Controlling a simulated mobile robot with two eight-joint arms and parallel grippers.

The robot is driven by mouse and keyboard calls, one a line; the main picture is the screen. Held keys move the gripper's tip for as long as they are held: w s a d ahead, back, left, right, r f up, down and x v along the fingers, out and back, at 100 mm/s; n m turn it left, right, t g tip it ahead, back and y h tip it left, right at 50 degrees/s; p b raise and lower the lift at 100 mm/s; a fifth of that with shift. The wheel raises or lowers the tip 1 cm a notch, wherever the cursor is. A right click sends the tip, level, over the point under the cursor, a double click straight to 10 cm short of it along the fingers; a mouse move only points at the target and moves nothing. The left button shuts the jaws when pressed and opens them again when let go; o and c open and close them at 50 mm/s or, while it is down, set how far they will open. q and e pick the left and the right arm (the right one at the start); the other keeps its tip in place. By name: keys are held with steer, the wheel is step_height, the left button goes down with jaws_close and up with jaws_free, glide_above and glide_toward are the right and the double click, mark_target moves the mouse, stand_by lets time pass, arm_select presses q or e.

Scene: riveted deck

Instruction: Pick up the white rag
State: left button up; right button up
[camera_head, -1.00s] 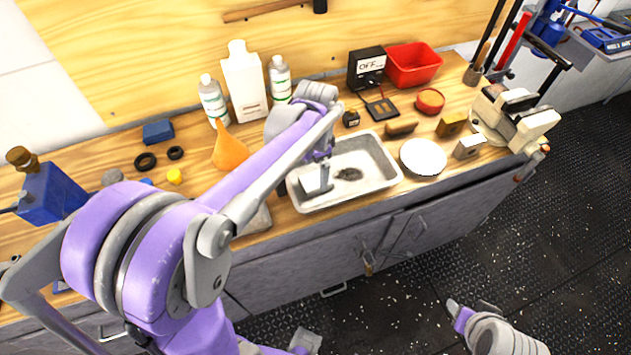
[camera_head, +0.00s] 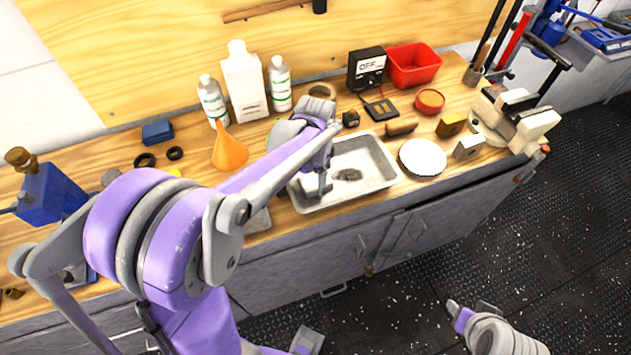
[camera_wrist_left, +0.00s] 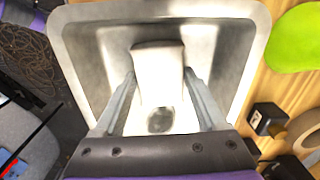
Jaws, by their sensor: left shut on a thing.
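The white rag (camera_wrist_left: 158,62) shows in the left wrist view as a pale folded block inside the metal tray (camera_wrist_left: 245,50). My left gripper (camera_wrist_left: 160,80) has one finger on each side of it and is shut on it. In the head view my left gripper (camera_head: 318,188) reaches down into the left part of the tray (camera_head: 385,160). The rag is hard to make out there, mostly hidden behind the hand. Part of my right arm shows at the lower right; its finger state cannot be made out.
A round white dish (camera_head: 422,157) stands right of the tray. An orange funnel (camera_head: 229,152) and white bottles (camera_head: 245,85) stand behind and to the left. A black meter (camera_head: 366,70) and red bin (camera_head: 413,65) are at the back. The bench's front edge is close to the tray.

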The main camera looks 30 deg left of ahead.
mark_target(315, 180)
arm_select(q)
step_height(315, 180, up, 10)
steer(key=shift+p, duration=0.3)
stand_by(0.3)
